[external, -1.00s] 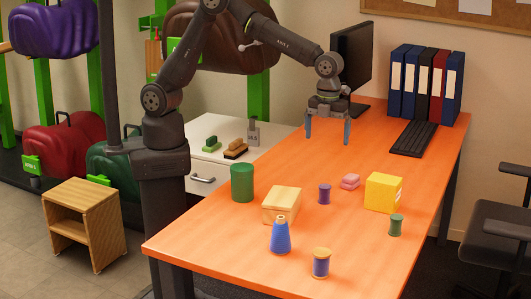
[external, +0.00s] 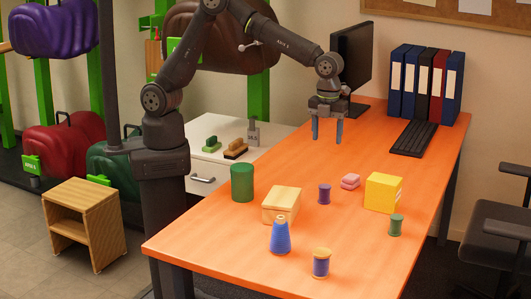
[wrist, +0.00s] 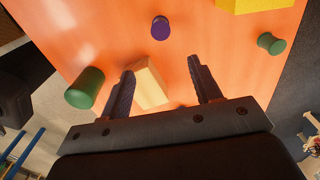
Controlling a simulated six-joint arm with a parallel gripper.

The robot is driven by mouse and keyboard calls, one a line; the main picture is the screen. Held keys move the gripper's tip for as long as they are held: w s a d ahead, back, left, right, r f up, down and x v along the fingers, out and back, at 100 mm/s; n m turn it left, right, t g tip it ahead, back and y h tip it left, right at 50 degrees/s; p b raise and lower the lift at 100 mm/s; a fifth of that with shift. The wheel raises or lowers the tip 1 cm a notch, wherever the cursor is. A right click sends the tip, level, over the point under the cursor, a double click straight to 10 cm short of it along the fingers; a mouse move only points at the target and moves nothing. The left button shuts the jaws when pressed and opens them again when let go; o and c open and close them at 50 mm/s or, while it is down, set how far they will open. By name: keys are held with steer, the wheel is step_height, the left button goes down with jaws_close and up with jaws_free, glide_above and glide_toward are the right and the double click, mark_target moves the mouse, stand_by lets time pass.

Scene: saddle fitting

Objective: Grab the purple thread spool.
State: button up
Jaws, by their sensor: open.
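The purple thread spool (external: 324,194) stands upright near the middle of the orange table, between the wooden box and the yellow box. It also shows in the wrist view (wrist: 161,28), ahead of my fingers and between their lines. My gripper (external: 327,142) is open and empty, pointing down well above the table and behind the spool in the external view. In the wrist view my two fingers (wrist: 161,78) are apart, and nothing is between them at their height.
A keyboard (external: 414,138) and binders are at the back.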

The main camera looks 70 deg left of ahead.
mark_target(325, 186)
step_height(325, 186, down, 14)
steer(key=n, duration=0.6)
steer(key=n+h, duration=0.1)
steer(key=n, duration=0.6)
steer(key=shift+s+r+n+t, duration=0.1)
steer(key=shift+r+n+t, duration=0.05)
steer(key=shift+n+t, duration=0.15)
steer(key=shift+f, duration=2.6)
steer(key=c, duration=1)
steer(key=shift+r, duration=0.15)
